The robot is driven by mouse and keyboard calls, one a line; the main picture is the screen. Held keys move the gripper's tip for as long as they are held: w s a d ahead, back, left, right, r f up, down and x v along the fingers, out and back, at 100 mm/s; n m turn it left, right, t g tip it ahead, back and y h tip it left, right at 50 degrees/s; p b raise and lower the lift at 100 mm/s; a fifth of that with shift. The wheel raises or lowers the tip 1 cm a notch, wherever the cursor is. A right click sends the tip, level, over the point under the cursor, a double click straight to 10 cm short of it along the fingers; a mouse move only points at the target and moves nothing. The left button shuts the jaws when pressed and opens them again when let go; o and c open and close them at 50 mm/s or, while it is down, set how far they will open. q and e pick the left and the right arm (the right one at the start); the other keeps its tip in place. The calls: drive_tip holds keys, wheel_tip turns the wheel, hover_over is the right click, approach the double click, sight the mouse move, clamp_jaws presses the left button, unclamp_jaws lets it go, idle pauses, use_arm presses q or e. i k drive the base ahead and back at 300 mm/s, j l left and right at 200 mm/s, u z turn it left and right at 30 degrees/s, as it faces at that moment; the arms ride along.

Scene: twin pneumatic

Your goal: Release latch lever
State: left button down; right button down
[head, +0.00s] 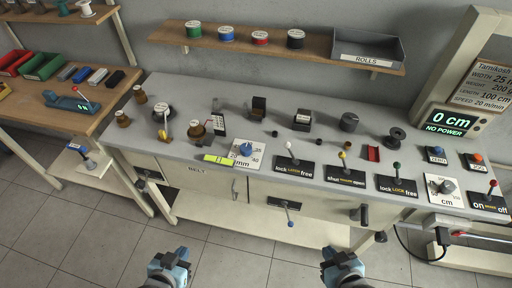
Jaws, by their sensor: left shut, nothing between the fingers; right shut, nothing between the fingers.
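Several levers stand on sloped black plates along the front of the grey bench (290,105). A white-knobbed lever (291,153) has a plate reading "lock" and "free". A yellow-knobbed lever (343,165) has one reading "shut" and "open". A blue-knobbed lever (288,213) hangs from a black plate on the bench front. No label readably says latch. My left gripper (171,262) and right gripper (343,261) are shut and empty, low in the picture, apart from the bench.
A display (452,122) reads "0 cm, NO POWER". Drawer and door handles (361,214) stick out from the bench front. Open tiled floor lies before the bench.

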sight(287, 145)
drive_tip(key=j, duration=0.75)
drive_tip(key=i+j, duration=0.15)
drive_tip(key=j, duration=0.65)
